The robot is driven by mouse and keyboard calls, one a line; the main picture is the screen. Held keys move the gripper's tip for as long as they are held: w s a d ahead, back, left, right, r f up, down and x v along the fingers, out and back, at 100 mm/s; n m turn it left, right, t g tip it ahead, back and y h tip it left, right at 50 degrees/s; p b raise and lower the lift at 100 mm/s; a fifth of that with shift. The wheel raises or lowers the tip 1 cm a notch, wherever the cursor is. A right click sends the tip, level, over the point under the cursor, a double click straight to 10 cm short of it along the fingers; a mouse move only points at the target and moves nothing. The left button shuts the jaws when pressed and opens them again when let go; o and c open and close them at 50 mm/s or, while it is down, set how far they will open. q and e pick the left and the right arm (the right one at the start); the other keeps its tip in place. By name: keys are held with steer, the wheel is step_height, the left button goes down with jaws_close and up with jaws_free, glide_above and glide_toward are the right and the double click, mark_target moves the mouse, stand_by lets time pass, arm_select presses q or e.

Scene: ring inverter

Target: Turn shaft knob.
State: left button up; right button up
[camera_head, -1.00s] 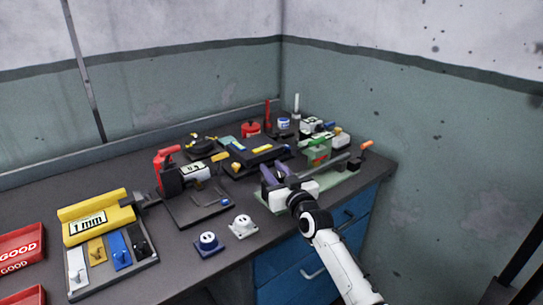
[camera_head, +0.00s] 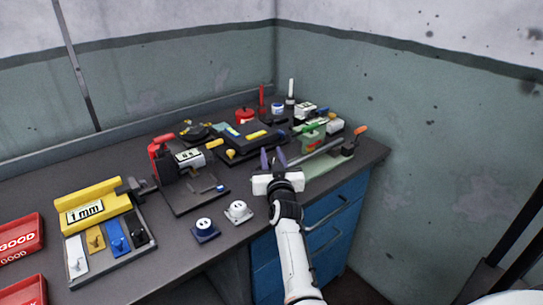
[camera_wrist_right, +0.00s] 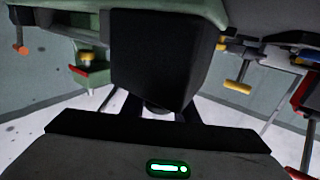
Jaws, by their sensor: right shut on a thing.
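My right gripper (camera_head: 272,160), with purple fingers, is at the left end of a long grey shaft (camera_head: 318,157) near the front edge of the bench. The shaft lies over a pale green base (camera_head: 335,163) and has an orange tip (camera_head: 361,130) at its far right end. In the right wrist view a dark block, seemingly the shaft knob (camera_wrist_right: 165,55), fills the space in front of the gripper. The gripper is shut on it. The fingertip contact is mostly hidden by the block. My left gripper is not in view.
Blue drawers (camera_head: 330,215) lie below the bench edge.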

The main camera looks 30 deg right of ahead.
steer(key=o, duration=1.1)
steer(key=shift+c, duration=0.2)
step_height(320, 180, up, 10)
